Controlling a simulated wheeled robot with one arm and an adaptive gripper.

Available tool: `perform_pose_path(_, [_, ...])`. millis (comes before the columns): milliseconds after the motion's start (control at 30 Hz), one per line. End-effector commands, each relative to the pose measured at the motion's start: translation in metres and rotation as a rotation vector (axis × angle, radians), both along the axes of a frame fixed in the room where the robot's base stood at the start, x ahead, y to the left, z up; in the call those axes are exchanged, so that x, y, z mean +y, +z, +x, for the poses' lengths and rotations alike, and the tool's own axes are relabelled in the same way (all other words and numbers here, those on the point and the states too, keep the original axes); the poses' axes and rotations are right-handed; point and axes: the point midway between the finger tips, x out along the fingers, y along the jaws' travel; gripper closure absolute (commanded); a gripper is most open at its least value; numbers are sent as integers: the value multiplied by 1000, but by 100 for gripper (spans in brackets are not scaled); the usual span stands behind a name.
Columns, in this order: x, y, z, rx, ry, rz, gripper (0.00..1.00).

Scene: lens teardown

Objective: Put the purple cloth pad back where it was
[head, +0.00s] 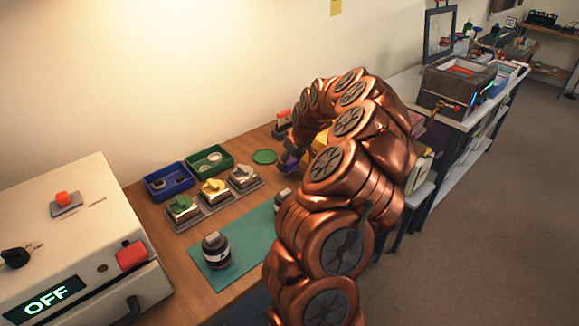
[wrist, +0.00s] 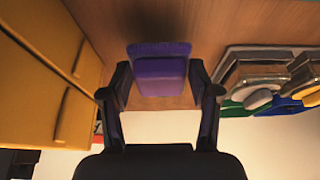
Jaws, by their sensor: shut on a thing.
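The purple cloth pad (wrist: 161,76) is between my gripper's two dark fingers (wrist: 160,88) in the wrist view, and the gripper is shut on it. In the head view a small purple patch of the pad (head: 290,164) shows at my dark gripper (head: 288,154), near the back of the wooden table. The arm hides much of the area around it. I cannot tell whether the pad touches the table top or is held just above it.
A yellow drawer cabinet (wrist: 45,65) stands close on the left in the wrist view. A green disc (head: 264,157), a blue tray (head: 158,195), a green tray (head: 228,160) and a rack of colour-topped blocks (head: 205,218) sit nearby. A lens (head: 216,252) stands on the teal mat (head: 240,268).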

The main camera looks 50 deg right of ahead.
Motion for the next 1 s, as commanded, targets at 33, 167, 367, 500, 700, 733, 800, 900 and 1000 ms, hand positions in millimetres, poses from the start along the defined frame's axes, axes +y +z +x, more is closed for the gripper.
perform_pose_path(33, [1, -5, -1, 3, 0, 3, 71])
perform_pose_path(167, [1, -22, -1, 5, 2, 4, 71])
perform_pose_path(367, [0, -29, 0, 0, 0, 1, 71])
perform_pose_path(500, [0, -30, 0, 1, 0, 1, 71])
perform_pose_path(700, [0, -31, 0, 1, 0, 1, 30])
perform_pose_path(733, [1, -31, 0, 1, 0, 1, 27])
perform_pose_path(800, [0, -31, 0, 1, 0, 1, 20])
perform_pose_path(900, [1, -31, 0, 1, 0, 1, 13])
perform_pose_path(1000, [1, -31, 0, 2, 0, 1, 13])
